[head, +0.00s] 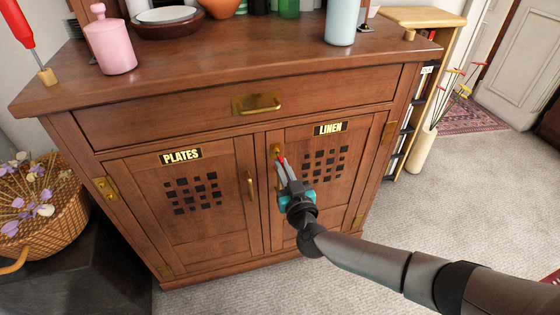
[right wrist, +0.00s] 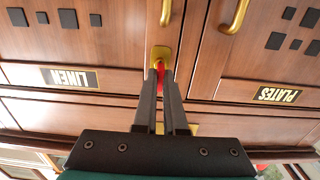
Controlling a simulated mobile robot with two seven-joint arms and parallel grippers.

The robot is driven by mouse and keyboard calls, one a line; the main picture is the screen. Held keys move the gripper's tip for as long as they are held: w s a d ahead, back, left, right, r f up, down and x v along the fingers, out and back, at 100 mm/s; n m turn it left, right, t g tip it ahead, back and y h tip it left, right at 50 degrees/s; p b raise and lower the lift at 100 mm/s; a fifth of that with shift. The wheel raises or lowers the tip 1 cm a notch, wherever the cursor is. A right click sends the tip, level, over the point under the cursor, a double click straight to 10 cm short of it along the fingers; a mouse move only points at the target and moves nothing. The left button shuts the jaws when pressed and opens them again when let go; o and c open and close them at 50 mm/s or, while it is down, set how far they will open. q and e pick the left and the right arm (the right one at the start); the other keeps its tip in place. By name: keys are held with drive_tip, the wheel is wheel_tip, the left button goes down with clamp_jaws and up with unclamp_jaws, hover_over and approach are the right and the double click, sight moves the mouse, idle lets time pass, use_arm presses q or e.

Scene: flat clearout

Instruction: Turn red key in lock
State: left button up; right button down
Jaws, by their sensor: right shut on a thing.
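The red key (head: 282,160) sits at the brass lock plate (head: 276,151) on the door labelled LINEN. My right gripper (head: 284,166) is shut on the key, in front of the plate. In the right wrist view the red key (right wrist: 160,75) shows between the fingertips, against the brass lock plate (right wrist: 161,55). The fingers hide much of the key, and I cannot see how deep its shaft sits in the lock. The LINEN door (head: 347,187) looks closed. My left gripper is not in view.
Brass handles stand close by on the LINEN door (head: 278,178) and the PLATES door (head: 250,185). A drawer handle (head: 262,106) is above. A pink bottle (head: 110,42) and a pale blue vase (head: 342,20) stand on the cabinet top (head: 210,52).

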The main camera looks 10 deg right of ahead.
idle(0.4)
drive_tip(key=shift+m, duration=1.7)
drive_tip(key=m, duration=0.3)
drive_tip(key=shift+m+b, duration=0.3)
drive_tip(key=shift+m+b, duration=0.3)
drive_tip(key=shift+m, duration=1.4)
